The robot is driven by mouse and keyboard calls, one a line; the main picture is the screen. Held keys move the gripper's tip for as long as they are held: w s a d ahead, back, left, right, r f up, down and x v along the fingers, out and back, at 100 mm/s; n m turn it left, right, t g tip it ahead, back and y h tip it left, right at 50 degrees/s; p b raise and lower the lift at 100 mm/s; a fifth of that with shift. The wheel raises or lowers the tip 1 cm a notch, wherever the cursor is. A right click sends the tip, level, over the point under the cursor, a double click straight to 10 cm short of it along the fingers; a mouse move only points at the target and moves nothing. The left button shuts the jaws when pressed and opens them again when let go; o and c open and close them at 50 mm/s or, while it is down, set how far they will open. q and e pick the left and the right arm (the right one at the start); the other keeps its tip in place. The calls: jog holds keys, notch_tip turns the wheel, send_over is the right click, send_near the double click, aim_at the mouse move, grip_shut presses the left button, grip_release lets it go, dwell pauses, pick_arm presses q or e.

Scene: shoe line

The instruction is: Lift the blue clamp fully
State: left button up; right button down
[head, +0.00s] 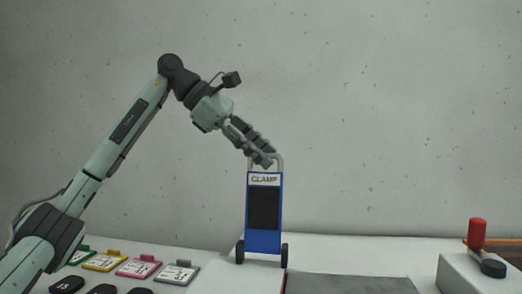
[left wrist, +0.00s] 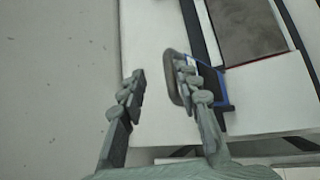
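The blue clamp (head: 264,241) stands upright on the white table, with a dark front panel, a CLAMP label and dark wheel-like parts at its foot. Its grey loop handle (head: 281,162) is at the top. My left gripper (head: 264,160) reaches down from the upper left, its fingers at the handle. In the left wrist view the gripper (left wrist: 158,68) is open, fingers well apart. The handle (left wrist: 171,80) lies between them, close beside the right-hand finger; contact cannot be told. Part of the blue body (left wrist: 221,90) shows behind that finger. My right gripper is out of view.
Colour-tabbed cards (head: 138,267) and several black oval pieces lie at the lower left. A dark grey mat (head: 350,285) lies right of the clamp. A white box (head: 470,275) with a red-topped lever (head: 477,234) and black knob stands at the far right. Space above the clamp is clear.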

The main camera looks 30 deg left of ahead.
pick_arm(q)
jog(key=shift+s, duration=0.1)
jog(key=v, duration=1.2)
jog(key=shift+f, duration=0.1)
dwell(0.3)
